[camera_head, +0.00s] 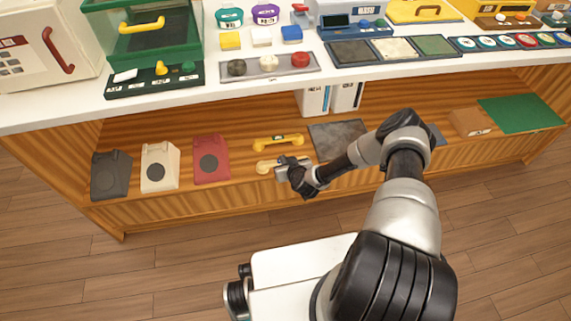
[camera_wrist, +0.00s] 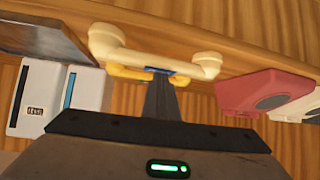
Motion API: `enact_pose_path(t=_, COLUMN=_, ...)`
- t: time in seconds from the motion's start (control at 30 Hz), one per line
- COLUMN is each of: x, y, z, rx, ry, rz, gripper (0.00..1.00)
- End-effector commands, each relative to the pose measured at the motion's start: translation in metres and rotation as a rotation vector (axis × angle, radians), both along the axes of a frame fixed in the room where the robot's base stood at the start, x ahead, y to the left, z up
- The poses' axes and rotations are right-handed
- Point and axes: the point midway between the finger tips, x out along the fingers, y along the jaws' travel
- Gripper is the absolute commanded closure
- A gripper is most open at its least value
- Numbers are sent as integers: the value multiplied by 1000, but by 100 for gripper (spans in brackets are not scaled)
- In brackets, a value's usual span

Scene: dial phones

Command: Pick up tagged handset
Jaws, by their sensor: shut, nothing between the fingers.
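A cream handset (camera_head: 264,167) lies on the wooden lower shelf. A yellow handset (camera_head: 278,142) with a small dark patch lies just behind it. In the wrist view the cream handset (camera_wrist: 140,57) spans the upper middle, with part of the yellow handset (camera_wrist: 128,73) showing beside it. A small blue patch (camera_wrist: 158,70) shows near the fingertips; I cannot tell which handset bears it. My gripper (camera_head: 283,168) is at the cream handset's right part in the head view. In the wrist view my gripper (camera_wrist: 160,82) is shut and empty, its fingertips close to the handsets; contact is unclear.
Black (camera_head: 111,175), cream (camera_head: 160,166) and red (camera_head: 210,159) phone bases stand left on the shelf. A grey mat (camera_head: 338,138) lies right of the handsets, with white binders (camera_head: 315,98) behind. The white counter (camera_head: 215,88) overhangs above. A brown box (camera_head: 468,123) stands farther right.

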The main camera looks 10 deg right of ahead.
Motion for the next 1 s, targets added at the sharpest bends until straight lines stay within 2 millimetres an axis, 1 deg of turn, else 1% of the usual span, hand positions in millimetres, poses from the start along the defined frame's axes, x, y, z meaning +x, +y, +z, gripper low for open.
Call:
enact_pose_path(t=0.03, x=-5, y=0, z=-7, rx=1, ry=14, rz=1, gripper=100)
enact_pose_path(t=0.3, x=-9, y=0, z=-10, rx=3, ry=23, rz=1, gripper=100)
enact_pose_path(t=0.47, x=-23, y=-1, z=-10, rx=4, ry=28, rz=2, gripper=100)
enact_pose_path(t=0.7, x=-24, y=-1, z=-13, rx=5, ry=29, rz=0, gripper=100)
enact_pose_path(t=0.77, x=-24, y=-1, z=-11, rx=5, ry=29, rz=1, gripper=100)
enact_pose_path(t=0.9, x=-24, y=0, z=2, rx=5, ry=27, rz=3, gripper=100)
enact_pose_path(t=1.0, x=-23, y=-1, z=4, rx=4, ry=25, rz=2, gripper=100)
